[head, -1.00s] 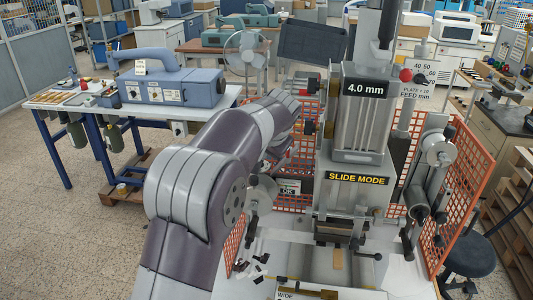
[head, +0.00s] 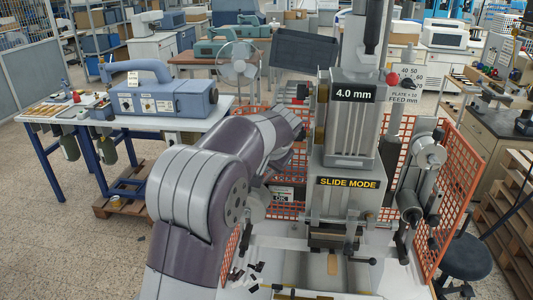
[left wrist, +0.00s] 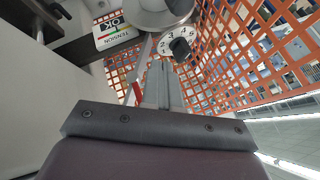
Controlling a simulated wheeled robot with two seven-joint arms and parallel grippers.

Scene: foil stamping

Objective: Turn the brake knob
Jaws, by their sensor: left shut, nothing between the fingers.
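In the left wrist view a dark knob (left wrist: 180,47) sits on a white round dial with numbers, just below a grey disc-shaped machine part (left wrist: 160,14). I take it for the brake knob. My left gripper (left wrist: 160,68) is shut and empty, its narrow grey fingers reaching up the picture toward the dial. Its tips appear close below and left of the knob; I cannot tell whether they touch it. In the head view my left arm hides the gripper, and I cannot make out the knob. My right gripper is in neither view.
Orange mesh guards (left wrist: 245,55) stand close behind and right. The press (head: 350,140) marked SLIDE MODE stands right of my left arm.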

